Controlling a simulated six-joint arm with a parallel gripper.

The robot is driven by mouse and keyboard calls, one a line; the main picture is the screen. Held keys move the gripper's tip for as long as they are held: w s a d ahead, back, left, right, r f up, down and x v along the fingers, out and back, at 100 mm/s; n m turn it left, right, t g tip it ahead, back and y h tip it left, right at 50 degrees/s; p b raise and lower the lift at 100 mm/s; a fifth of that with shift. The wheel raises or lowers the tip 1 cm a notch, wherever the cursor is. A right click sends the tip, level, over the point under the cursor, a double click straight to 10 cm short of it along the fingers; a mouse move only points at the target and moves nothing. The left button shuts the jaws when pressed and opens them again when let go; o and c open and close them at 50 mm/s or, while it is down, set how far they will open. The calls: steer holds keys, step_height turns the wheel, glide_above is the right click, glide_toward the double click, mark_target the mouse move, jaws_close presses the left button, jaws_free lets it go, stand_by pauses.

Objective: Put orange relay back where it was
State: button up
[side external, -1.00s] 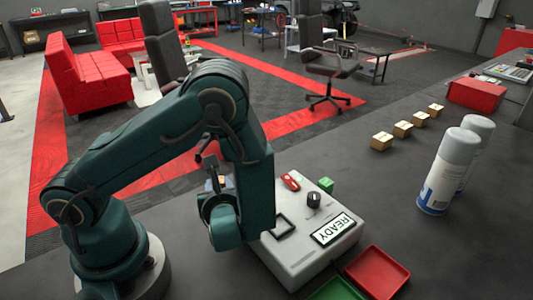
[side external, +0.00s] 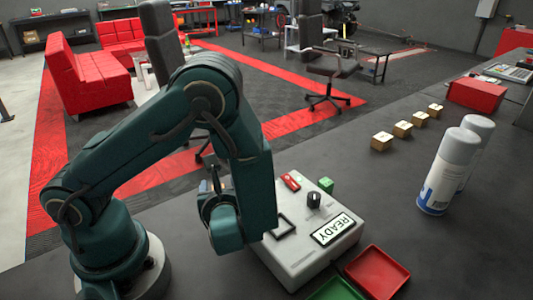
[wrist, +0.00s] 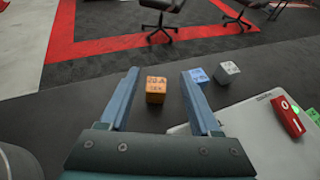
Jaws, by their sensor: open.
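The orange relay (wrist: 156,90) is a small cube with dark marking on its faces. In the wrist view it sits on the dark bench top, between the lines of my two fingers. My gripper (wrist: 160,72) is open, with one finger to each side of the orange relay in that view. I cannot tell whether the fingers are down at its height, and no contact shows. In the side view my arm hides the relay and most of the gripper.
A blue cube (wrist: 198,75) and a pale grey cube (wrist: 227,71) lie right of the relay, close to the right finger. A grey panel box (side external: 300,262) with a READY display (side external: 333,229) stands beside my arm. Red (side external: 376,271) and green (side external: 336,290) trays lie in front.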

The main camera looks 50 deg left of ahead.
steer(key=v, duration=0.9)
steer(key=shift+s+d+r, duration=0.1)
steer(key=shift+s+d, duration=0.05)
steer(key=shift+d, duration=0.1)
steer(key=s+r+n+g+h, duration=0.3)
steer(key=s+n+g+h, duration=0.25)
steer(key=n, duration=0.55)
step_height(320, 180, up, 6)
steer(key=w+d+n+t+h, duration=0.2)
steer(key=n+t+h, duration=0.4)
steer(key=n, duration=0.5)
steer(key=shift+w+n+h, duration=0.3)
steer(key=shift+h, duration=0.15)
